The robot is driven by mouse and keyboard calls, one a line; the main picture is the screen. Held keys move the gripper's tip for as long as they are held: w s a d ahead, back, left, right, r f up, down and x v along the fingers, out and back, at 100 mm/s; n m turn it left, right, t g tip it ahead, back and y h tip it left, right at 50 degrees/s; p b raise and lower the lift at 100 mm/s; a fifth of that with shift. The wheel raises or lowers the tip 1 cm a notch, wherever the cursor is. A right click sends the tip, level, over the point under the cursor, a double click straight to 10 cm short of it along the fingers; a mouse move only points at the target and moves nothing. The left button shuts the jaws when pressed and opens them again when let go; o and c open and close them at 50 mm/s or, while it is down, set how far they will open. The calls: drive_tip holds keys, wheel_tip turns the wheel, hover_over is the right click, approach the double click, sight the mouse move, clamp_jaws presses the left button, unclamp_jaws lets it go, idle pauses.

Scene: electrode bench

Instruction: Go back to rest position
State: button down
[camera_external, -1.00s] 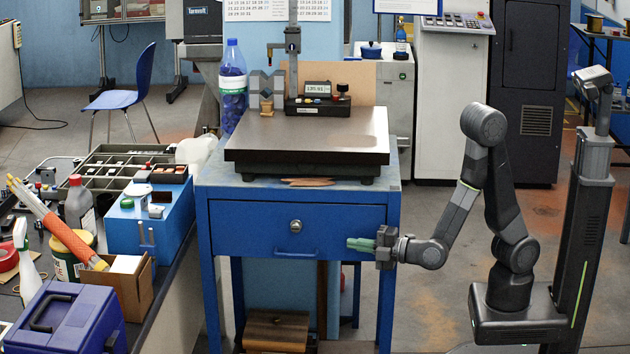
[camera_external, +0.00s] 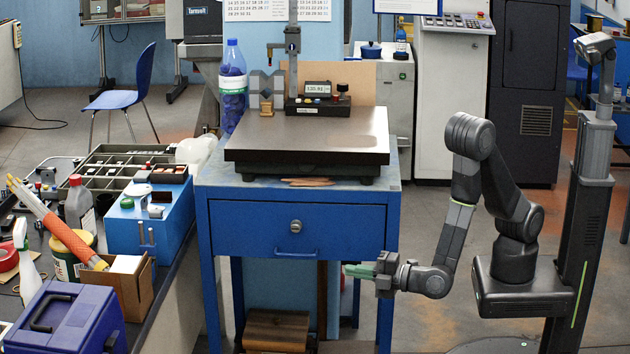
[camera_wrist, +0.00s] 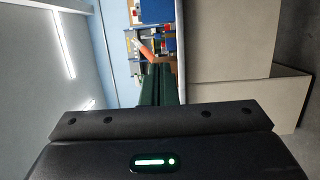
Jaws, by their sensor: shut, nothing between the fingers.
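My gripper (camera_external: 360,271) has green fingers and is shut and empty. In the external view it points left, in front of the right front leg of the blue bench, below the blue drawer (camera_external: 262,240). My arm bends down to it from the raised elbow on the right. In the wrist view the green fingers of my gripper (camera_wrist: 162,84) lie side by side, with nothing between them.
The blue bench (camera_external: 392,215) carries a dark surface plate (camera_external: 300,140) with a height gauge (camera_external: 293,60). A cluttered worktable with a blue case (camera_external: 68,320) stands at the left. Open floor (camera_external: 440,240) lies between the bench and my base.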

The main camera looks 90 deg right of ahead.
drive_tip(key=a+p, duration=0.5)
drive_tip(key=a, duration=0.3)
drive_tip(key=shift+a, duration=0.4)
drive_tip(key=shift+d, duration=0.1)
drive_tip(key=d+b, duration=1.1)
drive_tip(key=d, duration=0.5)
drive_tip(key=shift+d, duration=0.15)
